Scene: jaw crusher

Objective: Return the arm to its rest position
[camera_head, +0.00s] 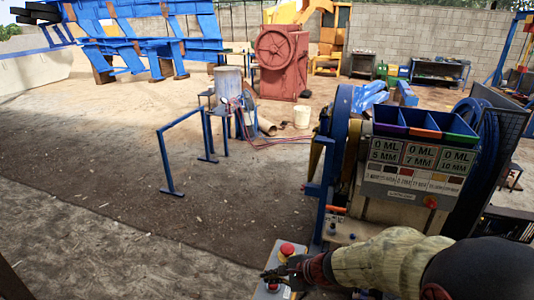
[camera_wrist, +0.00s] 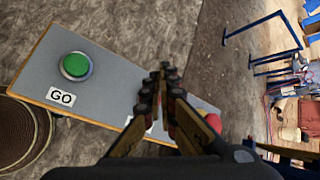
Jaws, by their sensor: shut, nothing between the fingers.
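My gripper (camera_head: 271,274) is at the bottom middle of the head view, low over the control box. Its fingers also show in the wrist view (camera_wrist: 168,72), pressed together at the tips with nothing between them. A red button (camera_wrist: 213,122) is partly hidden behind a finger in the wrist view. It shows clearly as a red knob (camera_head: 287,249) in the head view, just beyond the gripper. I cannot tell whether the fingers touch the box.
The jaw crusher (camera_head: 400,205), with three coloured bins (camera_head: 425,120) on top, stands close on the right beside my arm. A blue rail (camera_head: 183,150) stands further back, left of centre.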

